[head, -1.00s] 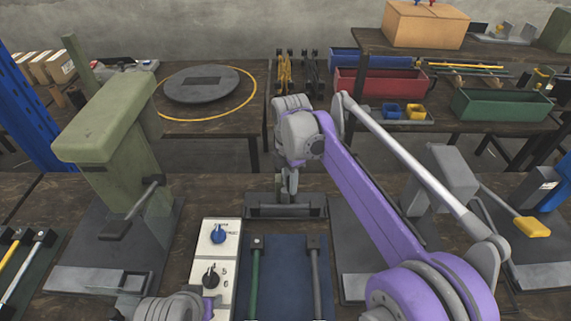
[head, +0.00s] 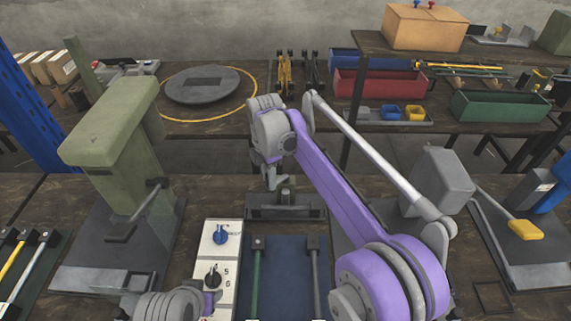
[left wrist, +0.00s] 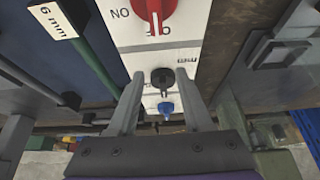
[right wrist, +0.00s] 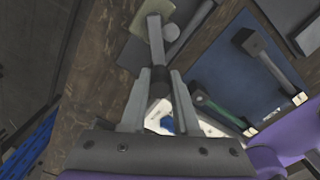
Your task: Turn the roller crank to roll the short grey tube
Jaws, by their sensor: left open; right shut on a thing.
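The roller (head: 285,207) is a low dark grey unit on the bench, behind the blue mat. My right gripper (head: 270,184) is at its left side in the head view. In the right wrist view the right gripper (right wrist: 157,78) is shut on the dark crank handle (right wrist: 157,90), with the grey crank arm (right wrist: 154,42) beyond the fingertips. A short upright grey piece (head: 286,190) shows at the roller; I cannot tell if it is the short grey tube. My left gripper (left wrist: 160,80) is open and empty above the control panel.
The white panel (head: 222,240) carries a blue knob (head: 220,234) and a black knob (head: 211,275). The blue mat (head: 286,265) holds a green rod (head: 257,280) and a grey rod (head: 315,275). A green press (head: 115,130) stands left; a yellow-handled lever (head: 525,229) is right.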

